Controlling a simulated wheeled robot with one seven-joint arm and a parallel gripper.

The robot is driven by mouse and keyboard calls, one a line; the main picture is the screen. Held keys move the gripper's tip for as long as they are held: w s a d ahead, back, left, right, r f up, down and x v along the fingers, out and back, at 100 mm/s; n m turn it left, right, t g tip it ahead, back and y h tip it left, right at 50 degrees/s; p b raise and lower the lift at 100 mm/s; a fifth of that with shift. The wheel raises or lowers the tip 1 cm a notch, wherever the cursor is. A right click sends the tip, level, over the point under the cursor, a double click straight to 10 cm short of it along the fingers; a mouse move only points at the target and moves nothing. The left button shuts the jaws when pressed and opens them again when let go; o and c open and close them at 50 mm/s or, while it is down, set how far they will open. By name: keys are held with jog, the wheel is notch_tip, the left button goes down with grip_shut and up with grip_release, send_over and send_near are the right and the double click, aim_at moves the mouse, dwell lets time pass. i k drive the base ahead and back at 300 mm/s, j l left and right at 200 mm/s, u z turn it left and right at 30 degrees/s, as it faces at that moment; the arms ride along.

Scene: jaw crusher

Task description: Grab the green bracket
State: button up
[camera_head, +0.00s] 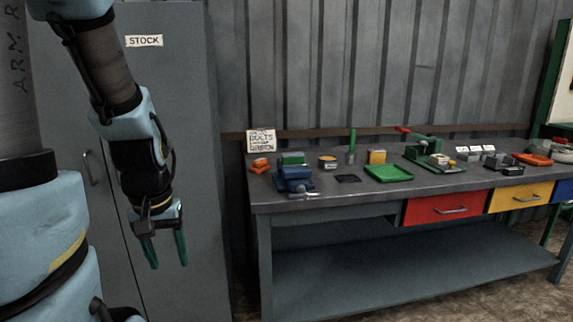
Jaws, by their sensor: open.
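My gripper (166,249) hangs at the left in front of the grey cabinet, its two green fingers apart and pointing down, with nothing between them. It is left of the bench and well away from the things on it. Several green things are on the bench; I cannot tell surely which is the bracket. A flat green tray (389,172) lies near the middle. A green upright piece (352,146) stands behind it.
The grey workbench (330,196) has a red drawer (445,207) and a yellow drawer (521,196). A green machine (430,150) with a red handle stands right of the tray. An orange piece (260,165) is left of the vise. The grey cabinet (170,80) is behind my arm.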

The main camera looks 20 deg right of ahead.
aim_at(290, 159)
jog(key=l+u, duration=0.25)
jog(key=u, duration=0.15)
jog(key=l+u, duration=0.25)
jog(key=u, duration=0.15)
jog(key=l+u, duration=0.2)
jog(key=u, duration=0.2)
jog(key=k+l+u, duration=0.25)
jog(key=l, duration=0.45)
jog(key=k+l+u, duration=0.2)
jog(key=k+l, duration=0.35)
jog(key=k+l+u, duration=0.25)
jog(key=k+l, duration=0.2)
jog(key=l, duration=0.25)
jog(key=k+l, duration=0.5)
jog(key=l, duration=0.15)
jog(key=k+l, duration=0.5)
jog(key=i+l, duration=0.15)
jog(key=i, duration=0.35)
